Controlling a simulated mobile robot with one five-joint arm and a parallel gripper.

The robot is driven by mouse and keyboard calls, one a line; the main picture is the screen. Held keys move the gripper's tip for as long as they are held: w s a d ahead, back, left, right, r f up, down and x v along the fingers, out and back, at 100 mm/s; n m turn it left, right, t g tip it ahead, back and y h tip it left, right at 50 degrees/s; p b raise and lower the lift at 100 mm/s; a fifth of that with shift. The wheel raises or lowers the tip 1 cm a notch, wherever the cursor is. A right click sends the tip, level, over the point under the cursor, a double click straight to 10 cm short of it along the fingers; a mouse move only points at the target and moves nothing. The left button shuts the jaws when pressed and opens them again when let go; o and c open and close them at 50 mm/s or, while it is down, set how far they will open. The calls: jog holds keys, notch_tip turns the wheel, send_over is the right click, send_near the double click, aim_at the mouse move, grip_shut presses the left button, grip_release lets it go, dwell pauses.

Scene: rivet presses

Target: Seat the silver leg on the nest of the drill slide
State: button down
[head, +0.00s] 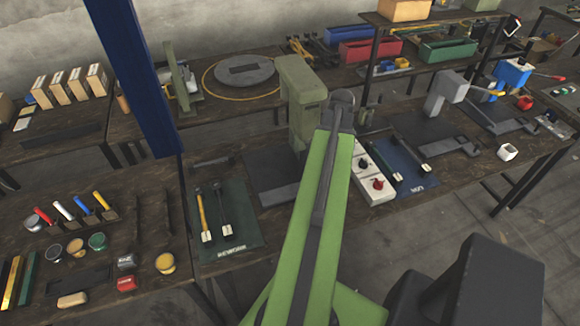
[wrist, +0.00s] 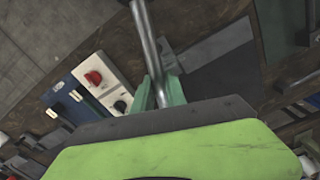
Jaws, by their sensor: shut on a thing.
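My gripper (wrist: 158,92) is shut on the silver leg (wrist: 146,38), a smooth bright rod. The leg runs up from between the green fingers to the top edge of the wrist view, above the bench. In the head view my green arm hides the fingers and the leg. A green press (head: 300,90) stands by the arm's far end, with a dark flat plate (head: 268,176) in front of it. A grey plate (wrist: 217,72) lies right of the leg in the wrist view. I cannot tell which fixture is the drill slide, and no nest shows clearly.
A green mat (head: 224,226) with tools lies left. A grey press (head: 446,92) stands farther right. A blue post (head: 136,75) rises at left.

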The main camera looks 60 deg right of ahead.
jog(key=w+a+f+m+b, duration=0.1)
jog(key=w+f+m+b, duration=0.3)
jog(key=w, duration=0.1)
jog(key=m+b, duration=0.5)
jog(key=m, duration=0.5)
send_over(297, 190)
notch_tip(297, 190, down, 5)
jog(key=shift+r, duration=0.15)
notch_tip(297, 190, down, 7)
jog(key=b, duration=0.7)
jog(key=shift+f, duration=0.2)
jog(key=shift+f+b, duration=0.7)
jog(key=shift+b, duration=0.05)
jog(key=c, duration=1.3)
grip_release()
